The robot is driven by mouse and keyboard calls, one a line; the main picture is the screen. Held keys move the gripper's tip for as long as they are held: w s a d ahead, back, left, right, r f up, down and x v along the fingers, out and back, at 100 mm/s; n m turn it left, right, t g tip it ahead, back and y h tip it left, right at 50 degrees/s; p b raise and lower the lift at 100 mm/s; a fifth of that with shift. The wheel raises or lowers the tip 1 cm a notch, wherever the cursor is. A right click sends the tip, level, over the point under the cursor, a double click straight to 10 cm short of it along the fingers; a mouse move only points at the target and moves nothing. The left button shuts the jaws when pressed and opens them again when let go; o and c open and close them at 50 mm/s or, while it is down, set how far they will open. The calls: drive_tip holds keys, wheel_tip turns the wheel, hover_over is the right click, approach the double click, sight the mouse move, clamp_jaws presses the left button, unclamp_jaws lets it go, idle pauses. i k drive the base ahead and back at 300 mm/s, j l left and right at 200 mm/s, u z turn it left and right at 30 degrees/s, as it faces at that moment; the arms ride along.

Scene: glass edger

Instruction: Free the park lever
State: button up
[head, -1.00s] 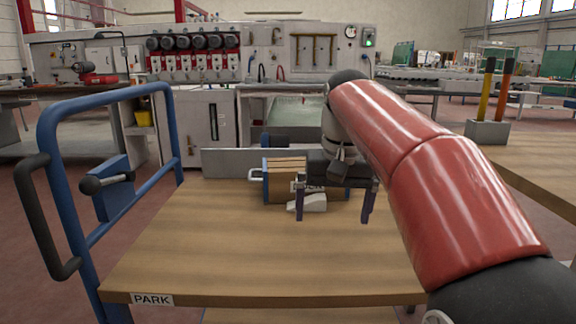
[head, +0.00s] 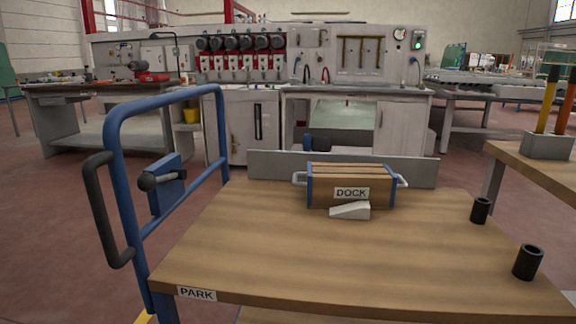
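The park lever, a short bar with a black ball knob (head: 148,182), sits on a blue plate (head: 166,190) on the cart's blue handle frame (head: 115,150) at the left. The lever lies about level, with its knob toward the left. A white PARK label (head: 196,293) is on the front left edge of the wooden cart top (head: 300,260). A wooden box with blue ends and a DOCK label (head: 351,193) stands at the back of the top. A pale wedge (head: 350,211) lies in front of it, close to or touching it. My gripper and arm are out of view.
A grey upright panel (head: 270,168) stands behind the box. Two black cups or sockets (head: 527,262) (head: 480,210) are on the top's right side. A bench (head: 520,160) with a grey tool holder (head: 548,145) is at the right. The top's front middle is clear.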

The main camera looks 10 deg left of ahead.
sight(146, 182)
drive_tip(key=i+j+u, duration=0.1)
drive_tip(key=u, duration=1.4)
